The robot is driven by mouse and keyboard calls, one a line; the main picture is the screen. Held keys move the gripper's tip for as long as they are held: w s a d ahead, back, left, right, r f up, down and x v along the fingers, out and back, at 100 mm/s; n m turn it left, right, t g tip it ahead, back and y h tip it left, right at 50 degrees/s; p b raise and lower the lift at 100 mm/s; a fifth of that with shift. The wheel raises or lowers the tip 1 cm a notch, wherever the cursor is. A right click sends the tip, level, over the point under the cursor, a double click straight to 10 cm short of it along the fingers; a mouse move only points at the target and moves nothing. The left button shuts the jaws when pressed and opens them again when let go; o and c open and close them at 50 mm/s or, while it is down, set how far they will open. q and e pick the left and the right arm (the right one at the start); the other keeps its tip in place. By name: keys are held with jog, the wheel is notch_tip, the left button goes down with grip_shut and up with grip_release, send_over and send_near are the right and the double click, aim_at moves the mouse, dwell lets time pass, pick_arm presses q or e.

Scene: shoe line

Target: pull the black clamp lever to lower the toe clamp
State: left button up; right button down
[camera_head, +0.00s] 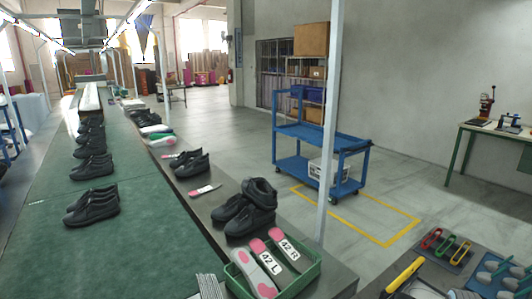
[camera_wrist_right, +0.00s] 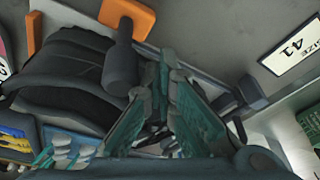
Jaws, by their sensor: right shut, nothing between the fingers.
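In the right wrist view, my right gripper (camera_wrist_right: 168,78) points away from the camera, its teal-padded fingers converging at the tips. It is shut and empty. Left of the fingertips, a dark rounded post (camera_wrist_right: 121,65) hangs from an orange bracket (camera_wrist_right: 127,14), over a black shoe (camera_wrist_right: 68,82). A dark bar-like part (camera_wrist_right: 250,93) shows right of the fingers. I cannot tell for certain which dark part is the clamp lever, nor whether the post touches the shoe. My left gripper is in neither view.
In the head view, shoes line a green conveyor (camera_head: 130,240); a green tray (camera_head: 305,279) holds pink-and-white insoles, and a blue cart (camera_head: 320,140) stands beyond.

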jog(key=shift+s+d+r+p, duration=0.1)
jog(key=shift+s+d+p, duration=0.55)
jog(key=shift+s+p, duration=0.25)
jog(key=shift+s+d+r+p, duration=0.1)
jog(key=shift+s+d+p, duration=0.6)
jog(key=shift+s, duration=0.25)
jog(key=shift+a+f, duration=0.1)
jog(key=shift+f, duration=0.05)
jog(key=shift+w+a, duration=0.1)
jog(key=shift+w, duration=0.1)
jog(key=shift+w+a+b, duration=0.35)
jog(key=shift+w+b, duration=0.15)
notch_tip(320, 180, up, 4)
jog(key=p, duration=0.4)
jog(key=shift+f, duration=0.15)
notch_tip(320, 180, up, 3)
jog(key=shift+f+p, duration=0.2)
jog(key=shift+p, duration=0.1)
jog(key=shift+r, duration=1.4)
